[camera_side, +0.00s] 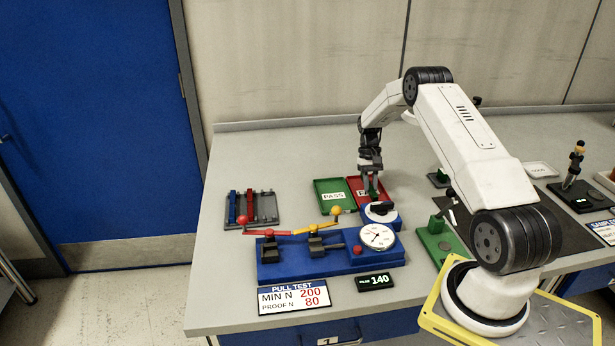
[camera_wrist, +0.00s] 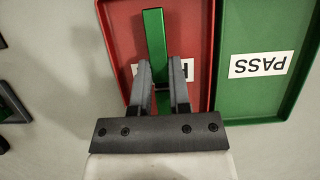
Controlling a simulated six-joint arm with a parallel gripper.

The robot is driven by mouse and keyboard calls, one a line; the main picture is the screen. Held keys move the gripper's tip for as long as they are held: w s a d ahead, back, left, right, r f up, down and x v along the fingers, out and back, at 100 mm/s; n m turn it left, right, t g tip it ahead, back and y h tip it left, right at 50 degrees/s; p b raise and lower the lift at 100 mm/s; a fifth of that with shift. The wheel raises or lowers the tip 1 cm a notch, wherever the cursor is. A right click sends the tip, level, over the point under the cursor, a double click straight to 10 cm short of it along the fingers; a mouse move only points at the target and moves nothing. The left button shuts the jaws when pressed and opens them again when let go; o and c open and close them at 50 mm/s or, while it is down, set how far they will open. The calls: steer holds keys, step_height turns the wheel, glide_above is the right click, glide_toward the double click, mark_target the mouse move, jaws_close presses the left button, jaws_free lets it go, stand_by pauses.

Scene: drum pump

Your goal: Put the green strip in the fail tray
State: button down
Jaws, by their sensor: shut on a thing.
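My gripper (camera_wrist: 161,68) is shut on the green strip (camera_wrist: 154,35). In the wrist view the strip sticks out beyond the fingertips, over the red fail tray (camera_wrist: 120,30). The fingers partly cover the tray's white label. In the side view my gripper (camera_side: 370,188) points down at the red tray (camera_side: 355,182), and a bit of green shows at its tips. I cannot tell whether the strip touches the tray floor.
The green PASS tray (camera_side: 322,187) adjoins the red tray. A blue pull tester (camera_side: 330,255) with a dial gauge (camera_side: 377,236) stands in front. A rack (camera_side: 262,209) with blue and red strips is at the left. Bare table lies behind the trays.

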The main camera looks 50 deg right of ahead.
steer(key=shift+f, duration=0.5)
stand_by(1.5)
stand_by(0.3)
steer(key=shift+c, duration=0.9)
jaws_free()
steer(key=shift+r, duration=0.1)
steer(key=shift+r, duration=3.9)
